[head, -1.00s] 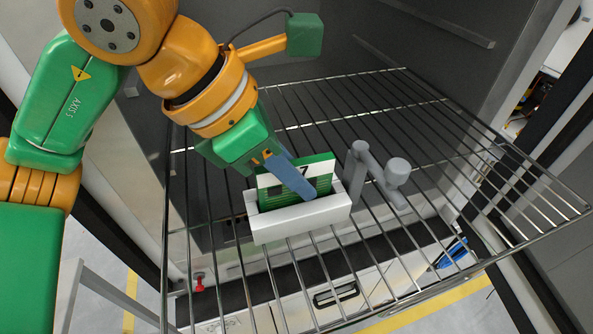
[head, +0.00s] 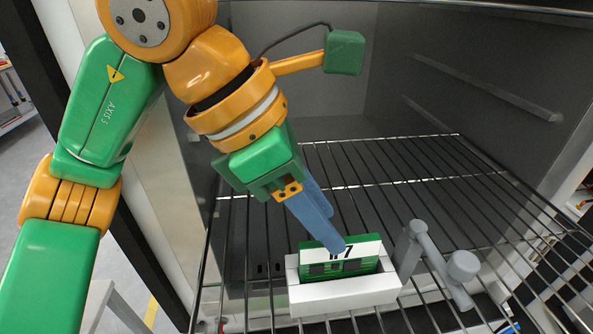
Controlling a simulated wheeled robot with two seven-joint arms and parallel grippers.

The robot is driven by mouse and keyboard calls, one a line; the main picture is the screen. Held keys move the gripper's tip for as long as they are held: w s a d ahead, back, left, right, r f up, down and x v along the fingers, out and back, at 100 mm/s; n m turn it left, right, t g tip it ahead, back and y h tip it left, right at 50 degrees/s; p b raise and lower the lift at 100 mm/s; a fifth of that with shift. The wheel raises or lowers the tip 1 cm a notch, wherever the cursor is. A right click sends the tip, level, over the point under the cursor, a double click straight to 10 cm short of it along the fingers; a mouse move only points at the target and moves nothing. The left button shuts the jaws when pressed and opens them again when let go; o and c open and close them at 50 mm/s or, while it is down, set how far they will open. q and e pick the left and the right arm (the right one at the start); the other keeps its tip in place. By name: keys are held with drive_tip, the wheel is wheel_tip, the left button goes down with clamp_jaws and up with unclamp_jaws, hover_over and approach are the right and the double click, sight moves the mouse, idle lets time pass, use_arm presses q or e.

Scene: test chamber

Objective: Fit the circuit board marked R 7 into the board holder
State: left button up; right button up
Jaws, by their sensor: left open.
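The green circuit board (head: 354,265) stands in the white board holder (head: 345,296), in the lower middle of the head view. Its white label shows a clear 7; the mark before it is partly covered. The board's lower edge is hidden behind the holder's front wall, so I cannot tell how deep it sits. My left gripper (head: 333,232) is open, with its blue fingers slanting down to the board's top edge. The nearer fingertip overlaps the label in the picture; I cannot tell whether it touches. My right gripper is not in view.
The holder sits on a wire rack (head: 385,195) inside a grey-walled chamber. A grey bent handle with a round knob (head: 462,266) stands close to the holder's right. The rack behind the holder is bare.

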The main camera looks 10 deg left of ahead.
use_arm(q)
drive_tip(key=v, duration=0.7)
drive_tip(key=shift+s+r+p, duration=0.35)
drive_tip(key=shift+p, duration=0.1)
